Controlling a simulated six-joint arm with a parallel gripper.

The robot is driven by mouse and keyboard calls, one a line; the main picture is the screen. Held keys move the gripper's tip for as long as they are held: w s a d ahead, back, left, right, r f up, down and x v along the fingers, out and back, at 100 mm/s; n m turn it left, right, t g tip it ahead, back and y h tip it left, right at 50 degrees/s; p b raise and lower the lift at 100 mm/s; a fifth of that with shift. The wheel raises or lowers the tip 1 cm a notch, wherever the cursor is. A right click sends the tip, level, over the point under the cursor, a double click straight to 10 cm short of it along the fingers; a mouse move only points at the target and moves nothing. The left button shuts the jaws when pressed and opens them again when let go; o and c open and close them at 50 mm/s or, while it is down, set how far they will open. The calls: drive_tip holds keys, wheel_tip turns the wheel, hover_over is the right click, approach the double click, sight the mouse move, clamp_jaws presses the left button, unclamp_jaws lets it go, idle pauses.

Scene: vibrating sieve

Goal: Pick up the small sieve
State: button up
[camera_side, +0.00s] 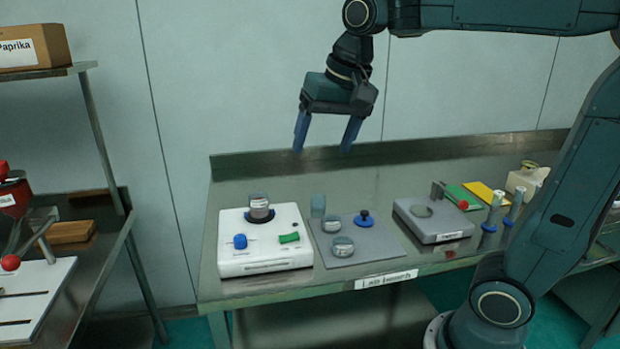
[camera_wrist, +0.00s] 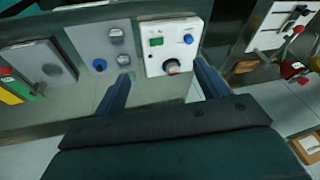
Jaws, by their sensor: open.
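My gripper (camera_side: 322,151) is open and empty, high above the back of the lab bench. Its two blue fingers also show in the wrist view (camera_wrist: 160,76), well apart with nothing between them. A white shaker machine (camera_side: 240,266) with a blue knob and green switch stands below, carrying a round metal piece (camera_side: 259,206). Two small round metal containers, a rear one (camera_side: 332,224) and a front one (camera_side: 343,247), sit on a grey mat (camera_side: 376,255). They show in the wrist view too (camera_wrist: 116,36). I cannot tell which round piece is the small sieve.
A side table (camera_side: 68,233) stands left. The air around my gripper is clear.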

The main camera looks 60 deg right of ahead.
drive_tip(key=w+d+m+g, duration=0.1)
drive_tip(key=w+d+m, duration=0.15)
drive_tip(key=w, duration=0.45)
drive_tip(key=w+d+m+g, duration=0.1)
drive_tip(key=w+m, duration=0.3)
drive_tip(key=w, duration=0.2)
drive_tip(key=m+g, duration=0.2)
drive_tip(key=m, duration=0.5)
hover_over(258, 193)
drive_tip(key=s+a, duration=0.1)
drive_tip(key=a, duration=0.1)
wheel_tip(258, 193, down, 9)
drive_tip(key=shift+s+r, duration=0.15)
drive_tip(key=shift+r, duration=0.05)
drive_tip(key=shift+f+n, duration=0.1)
drive_tip(key=shift+n, duration=0.15)
drive_tip(key=shift+f, duration=4.2)
drive_tip(key=shift+f, duration=0.1)
drive_tip(key=shift+s+d+f, duration=0.1)
drive_tip(key=shift+s+f, duration=0.05)
drive_tip(key=shift+f, duration=2.35)
